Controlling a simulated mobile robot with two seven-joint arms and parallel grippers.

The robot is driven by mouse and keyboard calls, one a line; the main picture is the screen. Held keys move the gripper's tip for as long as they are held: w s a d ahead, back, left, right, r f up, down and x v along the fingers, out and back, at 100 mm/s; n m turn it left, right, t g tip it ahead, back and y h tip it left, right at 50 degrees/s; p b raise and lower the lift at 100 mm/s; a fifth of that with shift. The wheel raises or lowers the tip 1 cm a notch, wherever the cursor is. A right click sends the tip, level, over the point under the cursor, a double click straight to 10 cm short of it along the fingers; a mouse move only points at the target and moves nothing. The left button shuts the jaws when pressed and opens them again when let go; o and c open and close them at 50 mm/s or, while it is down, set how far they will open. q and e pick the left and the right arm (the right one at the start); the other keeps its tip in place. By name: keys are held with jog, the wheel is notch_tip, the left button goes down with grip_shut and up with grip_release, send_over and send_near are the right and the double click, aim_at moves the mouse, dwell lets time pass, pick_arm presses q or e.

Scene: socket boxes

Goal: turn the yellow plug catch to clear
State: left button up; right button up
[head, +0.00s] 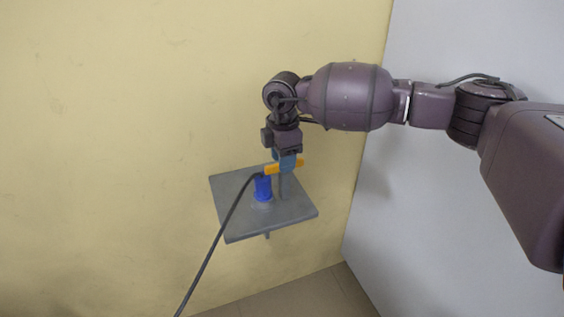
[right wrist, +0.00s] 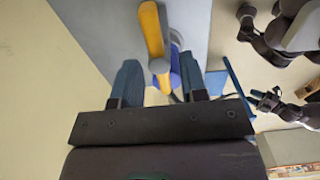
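The yellow plug catch (head: 272,170) is a short bar above the grey plate, next to the blue plug (head: 263,187). The plug stands upright on the plate with a black cable (head: 215,240) running from it down to the left. My right gripper (head: 287,163) points down at the catch from above. In the right wrist view the catch (right wrist: 151,30) runs between the two blue fingers of my right gripper (right wrist: 158,62), with gaps on both sides. The plug (right wrist: 175,80) is partly hidden behind the catch. What seems to be my left gripper (right wrist: 263,98) shows small at the right, its opening unclear.
The grey plate (head: 232,222) is mounted at a yellowish wall (head: 120,120). A pale grey wall (head: 440,190) stands to the right, and the floor (head: 300,296) shows below. The air left of the plate is free apart from the cable.

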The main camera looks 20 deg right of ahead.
jog(key=shift+f, duration=0.5)
jog(key=shift+c, duration=0.7)
grip_shut()
jog(key=shift+r, duration=0.1)
